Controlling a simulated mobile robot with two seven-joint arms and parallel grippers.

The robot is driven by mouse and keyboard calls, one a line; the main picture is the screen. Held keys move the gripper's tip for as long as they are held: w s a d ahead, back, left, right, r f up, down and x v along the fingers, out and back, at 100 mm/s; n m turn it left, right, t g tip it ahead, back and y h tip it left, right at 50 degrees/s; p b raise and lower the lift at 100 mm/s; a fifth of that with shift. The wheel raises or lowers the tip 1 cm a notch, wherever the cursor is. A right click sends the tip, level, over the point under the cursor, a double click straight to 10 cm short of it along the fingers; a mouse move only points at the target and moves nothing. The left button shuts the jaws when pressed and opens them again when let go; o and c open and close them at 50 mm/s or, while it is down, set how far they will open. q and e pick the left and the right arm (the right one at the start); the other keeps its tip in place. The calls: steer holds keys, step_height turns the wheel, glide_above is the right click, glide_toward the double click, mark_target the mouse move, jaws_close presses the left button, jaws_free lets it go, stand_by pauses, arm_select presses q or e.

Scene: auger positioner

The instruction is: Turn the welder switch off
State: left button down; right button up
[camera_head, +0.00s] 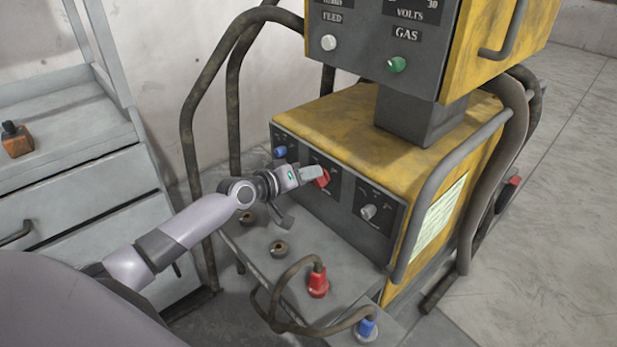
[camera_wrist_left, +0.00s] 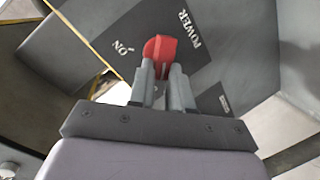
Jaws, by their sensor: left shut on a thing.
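The yellow welder (camera_head: 345,135) stands in the middle of the head view, with a dark front panel. Its red switch (camera_head: 322,178) is on that panel, and it also shows in the left wrist view (camera_wrist_left: 160,47) beside the words POWER and ON. My left gripper (camera_head: 313,174) reaches in from the left and is shut on the red switch. In the left wrist view its two fingers (camera_wrist_left: 164,75) are on the switch's near part and hide some of it. The OFF marking cannot be made out. My right gripper is not in view.
A blue knob (camera_head: 280,152) and a grey knob (camera_head: 368,211) flank the switch. Red (camera_head: 318,281) and blue (camera_head: 366,328) cable plugs sit on the ledge below. Bent pipes (camera_head: 190,130) rise at the left. A grey cabinet (camera_head: 75,190) stands further left.

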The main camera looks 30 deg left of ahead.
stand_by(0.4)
arm_select(q)
steer(key=c, duration=1.1)
jaws_free()
steer(key=shift+o, duration=0.2)
steer(key=shift+s, duration=0.1)
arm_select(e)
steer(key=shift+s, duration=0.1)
arm_select(q)
steer(key=p+v, duration=0.2)
steer(key=v, duration=0.5)
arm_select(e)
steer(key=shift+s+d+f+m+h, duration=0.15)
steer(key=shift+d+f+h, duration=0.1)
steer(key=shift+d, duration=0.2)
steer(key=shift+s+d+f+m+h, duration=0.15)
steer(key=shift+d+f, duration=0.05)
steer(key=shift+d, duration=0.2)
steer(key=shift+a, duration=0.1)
